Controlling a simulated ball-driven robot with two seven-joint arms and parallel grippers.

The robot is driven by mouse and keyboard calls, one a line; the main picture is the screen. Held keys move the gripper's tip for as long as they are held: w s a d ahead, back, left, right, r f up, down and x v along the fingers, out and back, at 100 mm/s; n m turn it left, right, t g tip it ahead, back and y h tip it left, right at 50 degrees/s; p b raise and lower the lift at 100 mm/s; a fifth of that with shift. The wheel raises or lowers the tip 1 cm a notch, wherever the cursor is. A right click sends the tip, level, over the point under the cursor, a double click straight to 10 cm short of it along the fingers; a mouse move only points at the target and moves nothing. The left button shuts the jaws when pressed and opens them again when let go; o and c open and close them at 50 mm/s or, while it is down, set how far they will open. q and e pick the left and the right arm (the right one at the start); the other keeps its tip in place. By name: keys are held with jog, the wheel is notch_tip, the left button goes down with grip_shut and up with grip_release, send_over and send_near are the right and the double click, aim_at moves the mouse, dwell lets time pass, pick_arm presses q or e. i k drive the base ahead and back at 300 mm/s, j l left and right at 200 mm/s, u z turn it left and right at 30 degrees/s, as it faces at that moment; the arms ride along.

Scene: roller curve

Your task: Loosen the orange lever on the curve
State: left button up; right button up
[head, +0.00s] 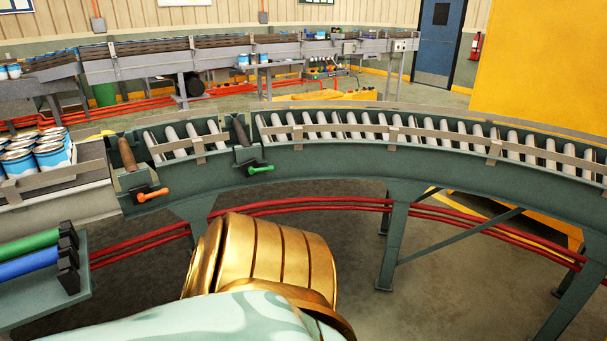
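The orange lever (154,195) sits on a dark bracket on the front side of the green roller curve (330,158), toward the left. It points right and slightly up. A green lever (262,169) sits on a similar bracket farther right along the curve. A gold and pale green part of my own body fills the bottom middle. Neither of my grippers shows.
A side shelf (40,292) at the lower left holds a green roller (30,246) and a blue roller (28,264). Cans (50,154) stand on the conveyor at left. Red pipes (300,204) run below the curve. A yellow panel (545,70) stands at right.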

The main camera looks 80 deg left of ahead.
aim_at(142, 196)
jog(key=u, duration=3.65)
